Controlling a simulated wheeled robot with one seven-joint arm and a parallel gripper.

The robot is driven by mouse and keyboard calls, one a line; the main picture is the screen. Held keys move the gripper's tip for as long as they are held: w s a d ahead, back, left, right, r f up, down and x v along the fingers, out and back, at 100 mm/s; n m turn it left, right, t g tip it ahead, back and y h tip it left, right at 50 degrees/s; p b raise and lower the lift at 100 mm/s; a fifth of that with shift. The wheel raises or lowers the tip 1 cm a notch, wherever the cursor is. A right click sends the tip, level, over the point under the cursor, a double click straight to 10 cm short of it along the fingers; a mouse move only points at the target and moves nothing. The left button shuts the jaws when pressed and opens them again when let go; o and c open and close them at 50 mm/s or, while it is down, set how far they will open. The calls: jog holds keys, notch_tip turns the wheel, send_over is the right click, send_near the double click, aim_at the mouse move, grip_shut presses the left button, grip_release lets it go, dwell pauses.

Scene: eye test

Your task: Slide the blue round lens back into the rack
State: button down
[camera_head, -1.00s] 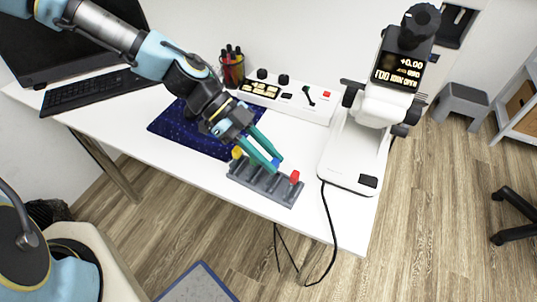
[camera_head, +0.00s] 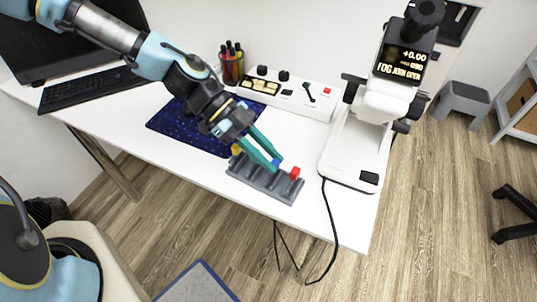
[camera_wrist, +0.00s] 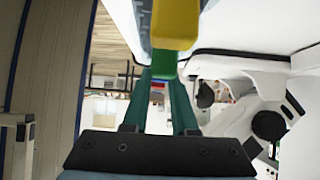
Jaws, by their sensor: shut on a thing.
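A grey slotted rack (camera_head: 240,176) lies near the front edge of the white table. My gripper (camera_head: 276,160) reaches down over it from the upper left, its teal fingers shut on the blue lens (camera_head: 276,164), of which only a small blue part shows. The lens is at the rack, between a yellow piece (camera_head: 237,150) at the left end and a red piece (camera_head: 295,173) at the right end. I cannot tell how deep it sits in its slot. In the wrist view a yellow tab (camera_wrist: 174,25) and a green tab (camera_wrist: 163,69) show in front of my fingers; the blue lens is hidden there.
A white instrument with a display (camera_head: 352,150) stands close to the right of the rack. A control box (camera_head: 290,95), a pen cup (camera_head: 232,70) and a dark blue mat (camera_head: 180,128) lie behind. A keyboard (camera_head: 90,90) is at left. The table's front left is clear.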

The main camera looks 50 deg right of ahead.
jog(key=c, duration=0.6)
grip_release()
jog(key=shift+w, duration=0.1)
jog(key=b+v, duration=0.1)
jog(key=v, duration=0.9)
jog(key=shift+w+r+b, duration=0.2)
jog(key=shift+w+b, duration=0.05)
jog(key=shift+b, duration=0.05)
jog(key=w+a+f+n+t+y, duration=0.1)
jog(key=w+a+f+n+t, duration=0.15)
jog(key=w+a+n, duration=0.45)
jog(key=w+a+f+n+t+y, duration=0.1)
jog(key=w+a+f+n+t, duration=0.1)
jog(key=w+a+n+t, duration=0.5)
jog(key=w+a+r+n, duration=0.1)
jog(key=a+r+n, duration=0.2)
jog(key=a+n, duration=0.3)
jog(key=w+a+r+n+t, duration=0.1)
jog(key=w+a+r+n, duration=0.1)
jog(key=a+n, duration=0.4)
jog(key=w+a+r+n+t, duration=0.1)
jog(key=w+a+r+n, duration=0.1)
jog(key=a+r+n, duration=0.2)
jog(key=shift+w+a+n, duration=0.15)
jog(key=shift+a+n, duration=0.95)
jog(key=shift+a, duration=0.2)
jog(key=shift+f, duration=0.1)
